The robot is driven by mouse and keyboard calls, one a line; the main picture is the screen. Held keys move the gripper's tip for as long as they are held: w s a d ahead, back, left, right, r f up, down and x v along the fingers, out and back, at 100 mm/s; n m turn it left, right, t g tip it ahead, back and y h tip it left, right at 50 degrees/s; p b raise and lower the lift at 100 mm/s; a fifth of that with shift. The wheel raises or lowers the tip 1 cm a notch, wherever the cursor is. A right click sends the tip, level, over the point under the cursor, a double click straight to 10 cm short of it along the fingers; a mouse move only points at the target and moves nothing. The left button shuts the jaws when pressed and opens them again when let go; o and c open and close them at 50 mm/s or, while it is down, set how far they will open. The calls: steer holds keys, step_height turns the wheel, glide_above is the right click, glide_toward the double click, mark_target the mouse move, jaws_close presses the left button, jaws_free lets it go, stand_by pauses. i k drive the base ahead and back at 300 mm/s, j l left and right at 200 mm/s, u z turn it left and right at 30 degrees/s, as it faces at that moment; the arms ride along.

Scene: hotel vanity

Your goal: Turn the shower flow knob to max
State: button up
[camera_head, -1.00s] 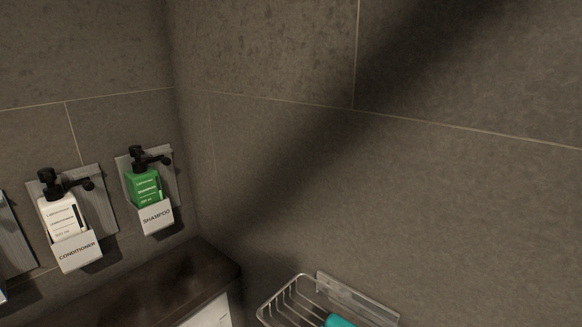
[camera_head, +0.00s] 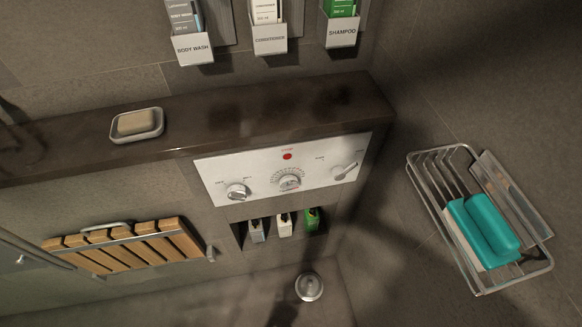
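A white shower control panel (camera_head: 213,172) is set in the wall below the dark ledge, near the middle of the camera view. It carries a round silver knob at left (camera_head: 238,192), a central knob (camera_head: 289,182) with a dial scale around it, and a knob with a lever shape at right (camera_head: 345,171). A red dot (camera_head: 287,156) sits above the central knob. The labels are too small to read, so I cannot tell which knob is for flow. My gripper is not in view.
A dark ledge (camera_head: 230,110) holds a soap dish (camera_head: 148,137) with a soap bar. Labelled dispensers hang above. A wire basket (camera_head: 478,285) with a teal item (camera_head: 489,222) juts from the right wall. A wooden slatted seat (camera_head: 130,247) is at lower left; small bottles (camera_head: 284,223) stand in a niche.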

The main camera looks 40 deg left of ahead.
mark_target(235, 192)
steer(key=u, duration=1.35)
steer(key=k+l+u, duration=0.15)
steer(key=l, duration=0.2)
steer(key=k+l+u, duration=0.15)
steer(key=k+l, duration=0.15)
